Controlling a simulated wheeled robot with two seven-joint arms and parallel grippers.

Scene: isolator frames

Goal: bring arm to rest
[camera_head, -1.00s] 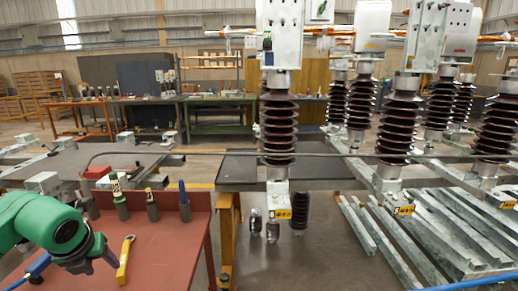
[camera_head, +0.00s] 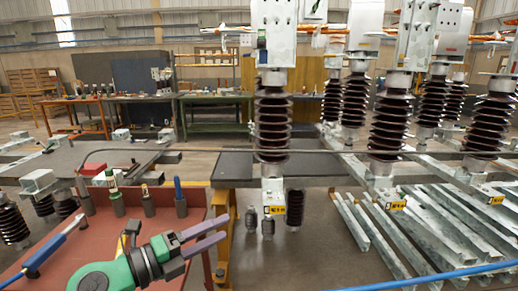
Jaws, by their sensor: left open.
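My left gripper (camera_head: 208,234) shows at the bottom of the head view, at the end of my green and dark grey wrist. Its two grey-purple fingers are apart, point to the right and hold nothing. It is over the right part of the red table (camera_head: 55,262), near that table's right edge. My right gripper is not in view.
Several tools stand upright in dark holders (camera_head: 148,202) along the back of the red table. A blue-handled tool (camera_head: 55,247) lies at its left. A yellow post (camera_head: 222,238) and brown ribbed insulators (camera_head: 272,125) stand to the right. Metal beams (camera_head: 430,235) lie at lower right.

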